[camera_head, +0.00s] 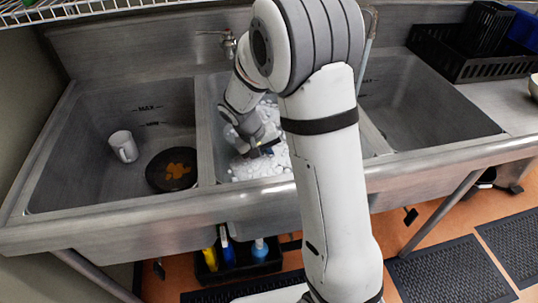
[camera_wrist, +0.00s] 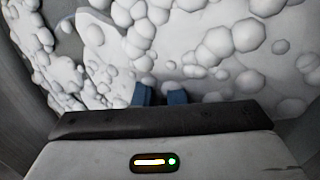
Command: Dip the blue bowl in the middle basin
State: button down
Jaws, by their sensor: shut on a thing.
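The middle basin (camera_head: 207,115) holds thick white foam, which fills the wrist view. My arm reaches down into this basin. My gripper (camera_head: 268,151) is low at the foam there, and its two blue fingertips (camera_wrist: 160,97) show close together with a narrow gap in the wrist view. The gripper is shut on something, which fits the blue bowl. The bowl itself cannot be made out in either view; foam and the gripper hide that spot.
The left basin holds a white mug (camera_head: 123,146) and a dark pan (camera_head: 172,170) with orange residue. The right basin (camera_head: 420,105) looks empty where visible. A black rack (camera_head: 480,68) stands on the right drainboard. A tap (camera_head: 228,44) rises behind the middle basin.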

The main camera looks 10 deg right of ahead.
jog(key=s+a+p, duration=0.1)
jog(key=s+a, duration=0.2)
jog(key=s, duration=0.2)
notch_tip(320, 180, up, 26)
jog(key=p, duration=2.4)
jog(key=shift+n, duration=0.3)
jog(key=shift+s+d+r+b, duration=0.1)
jog(key=shift+s+r+b, duration=0.15)
jog(key=shift+s, duration=1)
jog(key=shift+s+r+b, duration=0.1)
jog(key=shift+s+r, duration=0.2)
jog(key=shift+s, duration=0.95)
